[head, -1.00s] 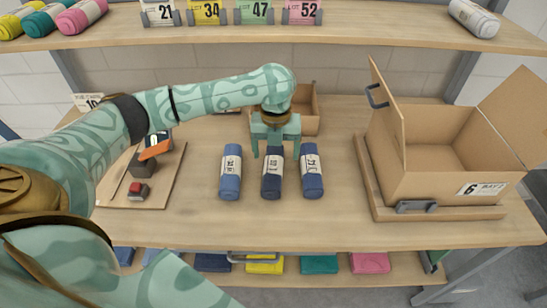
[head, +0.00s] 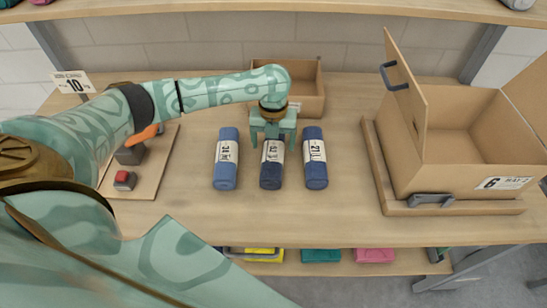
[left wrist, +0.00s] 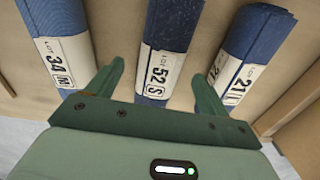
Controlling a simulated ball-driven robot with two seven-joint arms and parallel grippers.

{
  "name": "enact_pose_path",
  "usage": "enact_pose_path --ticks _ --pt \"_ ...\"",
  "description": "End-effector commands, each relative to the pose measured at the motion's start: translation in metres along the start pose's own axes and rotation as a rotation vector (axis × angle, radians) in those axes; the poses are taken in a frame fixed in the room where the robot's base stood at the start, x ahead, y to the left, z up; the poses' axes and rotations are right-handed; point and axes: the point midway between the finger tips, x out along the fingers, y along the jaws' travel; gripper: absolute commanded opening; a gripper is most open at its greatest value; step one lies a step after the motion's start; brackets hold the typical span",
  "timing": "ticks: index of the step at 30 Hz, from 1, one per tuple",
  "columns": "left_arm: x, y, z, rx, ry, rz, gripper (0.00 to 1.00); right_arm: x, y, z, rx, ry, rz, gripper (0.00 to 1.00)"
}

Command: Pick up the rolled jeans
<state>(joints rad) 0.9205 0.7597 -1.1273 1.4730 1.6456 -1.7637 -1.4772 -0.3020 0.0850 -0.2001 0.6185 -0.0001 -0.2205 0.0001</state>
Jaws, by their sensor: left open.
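Three rolled jeans lie side by side on the wooden table. The left roll (head: 226,165) is mid-blue, tagged 34 M in the left wrist view (left wrist: 58,35). The middle roll (head: 271,170) is darker navy, tagged 52 S (left wrist: 165,45). The right roll (head: 314,160) is blue, tagged 21 (left wrist: 245,50). My left gripper (head: 273,142) is open over the far part of the middle roll. In the left wrist view its two fingers (left wrist: 157,76) stand either side of that roll's line, with nothing held. The gripper hides the middle roll's far end. My right gripper is not visible.
An open cardboard box (head: 450,165) marked 6 stands on a wooden base at the right. A smaller open box (head: 308,95) is behind the rolls. A board (head: 150,185) with a red button (head: 125,180) lies at the left. The table front is clear.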

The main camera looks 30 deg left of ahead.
Motion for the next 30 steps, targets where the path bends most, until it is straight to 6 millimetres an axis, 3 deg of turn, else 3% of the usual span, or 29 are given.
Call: enact_pose_path --ticks 10,18,24,25,30 --pt "0.048 0.0 -0.009 -0.001 0.002 0.002 0.8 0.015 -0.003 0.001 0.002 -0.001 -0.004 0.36" --pt "0.052 0.0 -0.009 0.001 -0.001 0.0 0.8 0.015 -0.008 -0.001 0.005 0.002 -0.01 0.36" --pt "0.051 0.0 -0.009 0.001 -0.001 0.0 0.24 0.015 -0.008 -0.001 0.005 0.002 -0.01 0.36" --pt "0.051 0.0 -0.009 0.001 -0.001 0.001 0.21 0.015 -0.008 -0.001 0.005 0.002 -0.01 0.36" --pt "0.051 0.0 -0.008 0.0 -0.002 0.0 0.21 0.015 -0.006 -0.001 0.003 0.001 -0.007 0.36"
